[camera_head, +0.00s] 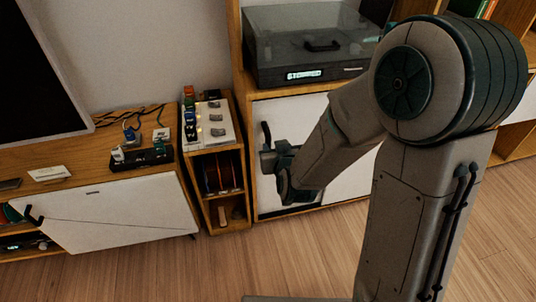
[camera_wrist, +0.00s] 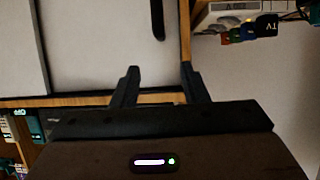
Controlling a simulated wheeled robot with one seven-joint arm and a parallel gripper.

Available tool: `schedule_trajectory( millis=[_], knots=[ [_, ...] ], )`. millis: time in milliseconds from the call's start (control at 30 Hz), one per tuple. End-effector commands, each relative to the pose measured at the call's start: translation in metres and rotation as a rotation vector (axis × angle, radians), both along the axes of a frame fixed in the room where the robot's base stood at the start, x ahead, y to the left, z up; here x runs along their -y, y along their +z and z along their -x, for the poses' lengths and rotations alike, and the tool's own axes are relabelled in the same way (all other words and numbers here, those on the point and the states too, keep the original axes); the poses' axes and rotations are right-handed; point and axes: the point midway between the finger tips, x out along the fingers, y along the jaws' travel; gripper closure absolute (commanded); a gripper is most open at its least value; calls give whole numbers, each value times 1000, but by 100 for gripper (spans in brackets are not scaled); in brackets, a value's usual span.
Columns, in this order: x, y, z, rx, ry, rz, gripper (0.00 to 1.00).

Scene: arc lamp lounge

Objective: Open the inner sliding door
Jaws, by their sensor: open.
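A cabinet under the turntable has white sliding doors. Its left white door (camera_head: 286,120) carries a dark upright handle (camera_head: 266,133) near its left edge. My gripper (camera_head: 266,156) is in front of this door, just below the handle; my arm hides much of the right part of the front. In the wrist view, which is turned upside down, my gripper (camera_wrist: 160,78) is open with nothing between the fingers. The same door (camera_wrist: 105,45) and handle (camera_wrist: 157,18) lie beyond the fingertips. Another pale panel (camera_wrist: 18,50) overlaps at left. I cannot tell surely which panel is the inner one.
A turntable (camera_head: 310,45) sits on the cabinet. A narrow wooden shelf (camera_head: 215,150) with labelled plugs and switches on top stands directly left. Farther left is a low TV cabinet with a slanted white flap (camera_head: 110,212). The wooden floor (camera_head: 200,270) in front is clear.

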Motion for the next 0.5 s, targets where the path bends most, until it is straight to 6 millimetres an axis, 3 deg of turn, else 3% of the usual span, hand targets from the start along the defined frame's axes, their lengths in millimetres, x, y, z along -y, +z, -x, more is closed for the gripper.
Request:
schedule_trajectory(
  millis=[33, 200, 300, 500],
  knots=[
    [-5, -34, -1, 33, -5, -11, 60],
    [-17, -79, -3, 192, -50, -48, 60],
    [-19, -99, 0, 268, -82, -61, 60],
    [-18, -117, 7, 372, -138, -72, 60]
  ],
)
